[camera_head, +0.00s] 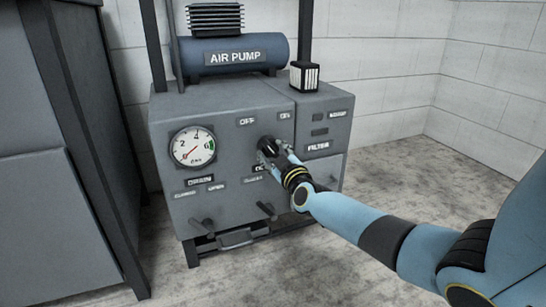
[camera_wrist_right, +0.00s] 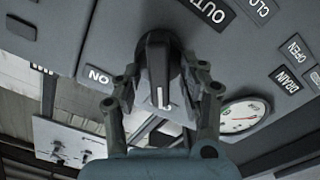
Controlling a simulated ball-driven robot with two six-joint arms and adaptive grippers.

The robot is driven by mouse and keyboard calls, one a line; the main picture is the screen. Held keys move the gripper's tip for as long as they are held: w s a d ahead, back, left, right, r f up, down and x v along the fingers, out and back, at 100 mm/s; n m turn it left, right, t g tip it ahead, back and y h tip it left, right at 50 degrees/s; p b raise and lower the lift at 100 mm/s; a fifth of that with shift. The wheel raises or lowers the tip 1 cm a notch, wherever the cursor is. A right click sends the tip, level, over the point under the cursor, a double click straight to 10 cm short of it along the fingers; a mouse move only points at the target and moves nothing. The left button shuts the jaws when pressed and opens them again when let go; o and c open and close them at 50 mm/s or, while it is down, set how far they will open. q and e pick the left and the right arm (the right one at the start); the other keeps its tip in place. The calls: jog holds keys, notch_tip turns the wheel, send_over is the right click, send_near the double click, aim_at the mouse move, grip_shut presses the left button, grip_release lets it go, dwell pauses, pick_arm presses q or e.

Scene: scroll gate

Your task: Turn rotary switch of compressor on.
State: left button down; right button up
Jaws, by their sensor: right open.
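The compressor (camera_head: 228,175) is a grey cabinet with a blue air pump tank on top. Its black rotary switch (camera_head: 267,143) sits on the front panel below the OFF label (camera_head: 247,121) and the ON label (camera_head: 285,115). My right gripper (camera_head: 273,155) is at the switch, open. In the right wrist view, the black switch knob (camera_wrist_right: 158,65) with a white line stands between the open fingers (camera_wrist_right: 163,95), one on each side. Contact cannot be told. The ON label (camera_wrist_right: 98,75) is left of the knob there. The OFF label is not visible in that view. My left gripper is not in view.
A pressure gauge (camera_head: 194,147) is on the panel's left, with valve handles (camera_head: 202,224) below. The filter section (camera_head: 318,146) is at right. A dark cabinet (camera_head: 60,150) stands at far left. Floor at right is clear apart from my arm.

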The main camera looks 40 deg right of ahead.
jog(key=shift+w, duration=0.2)
grip_shut()
